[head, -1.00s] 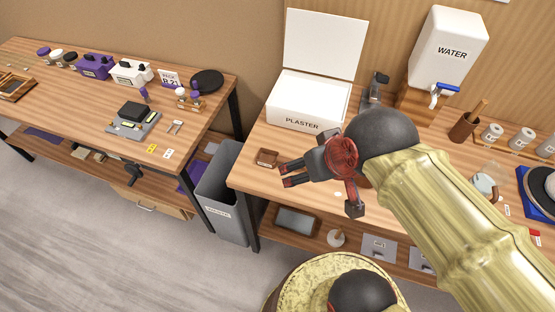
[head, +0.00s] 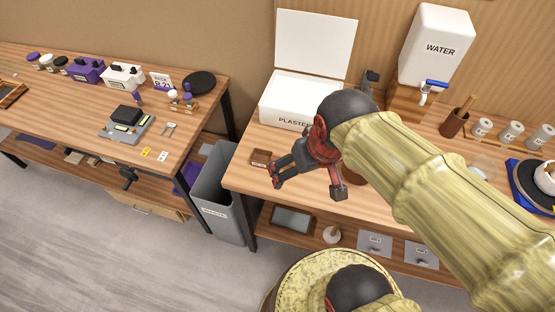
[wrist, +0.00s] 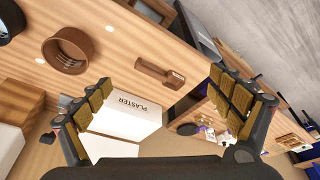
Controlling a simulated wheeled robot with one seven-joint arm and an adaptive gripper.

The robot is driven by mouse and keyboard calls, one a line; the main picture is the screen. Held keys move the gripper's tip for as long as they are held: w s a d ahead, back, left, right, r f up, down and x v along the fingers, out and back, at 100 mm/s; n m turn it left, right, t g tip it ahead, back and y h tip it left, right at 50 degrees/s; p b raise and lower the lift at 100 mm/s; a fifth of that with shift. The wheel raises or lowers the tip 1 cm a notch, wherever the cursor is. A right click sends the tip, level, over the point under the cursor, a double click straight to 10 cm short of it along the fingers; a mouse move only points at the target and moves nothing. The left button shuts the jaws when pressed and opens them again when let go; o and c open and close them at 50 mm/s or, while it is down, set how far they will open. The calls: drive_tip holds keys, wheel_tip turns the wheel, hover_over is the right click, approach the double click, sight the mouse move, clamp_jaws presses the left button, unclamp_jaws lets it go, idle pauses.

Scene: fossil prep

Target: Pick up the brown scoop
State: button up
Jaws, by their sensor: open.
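The brown scoop (head: 261,157) lies on the right-hand wooden table near its left end, in front of the plaster box (head: 290,105). In the wrist view the scoop (wrist: 158,73) shows whole, in the gap between my fingers but beyond their tips. My gripper (head: 277,181) is open and empty, above the table just to the right of the scoop in the head view. Its two padded fingers (wrist: 160,84) are spread wide in the wrist view. Nothing touches the scoop that I can see.
A round brown bowl (wrist: 68,52) stands on the same table. The water tank (head: 438,45) and a brown cup (head: 453,123) are to the right. A grey bin (head: 218,190) fills the gap before the left table (head: 60,105).

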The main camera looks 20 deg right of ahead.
drive_tip(key=shift+o, duration=0.4)
drive_tip(key=w+d+f+m+g+p, duration=0.2)
drive_tip(key=w+f+m+g, duration=0.2)
drive_tip(key=w+f, duration=0.8)
drive_tip(key=shift+w+d+f+m+g, duration=0.3)
drive_tip(key=shift+w+d+f, duration=0.1)
drive_tip(key=shift+f, duration=0.5)
drive_tip(key=w+m, duration=0.1)
drive_tip(key=w, duration=0.3)
drive_tip(key=shift+d+m, duration=0.2)
drive_tip(key=shift+m, duration=0.2)
drive_tip(key=shift+r+t, duration=0.1)
drive_tip(key=shift+t, duration=0.3)
drive_tip(key=shift+s+m, duration=0.1)
drive_tip(key=shift+m, duration=0.3)
drive_tip(key=shift+f, duration=0.4)
wheel_tip(320, 180, down, 7)
drive_tip(key=shift+d+b, duration=0.15)
drive_tip(key=shift+b, duration=0.7)
drive_tip(key=c, duration=0.3)
drive_tip(key=c, duration=0.8)
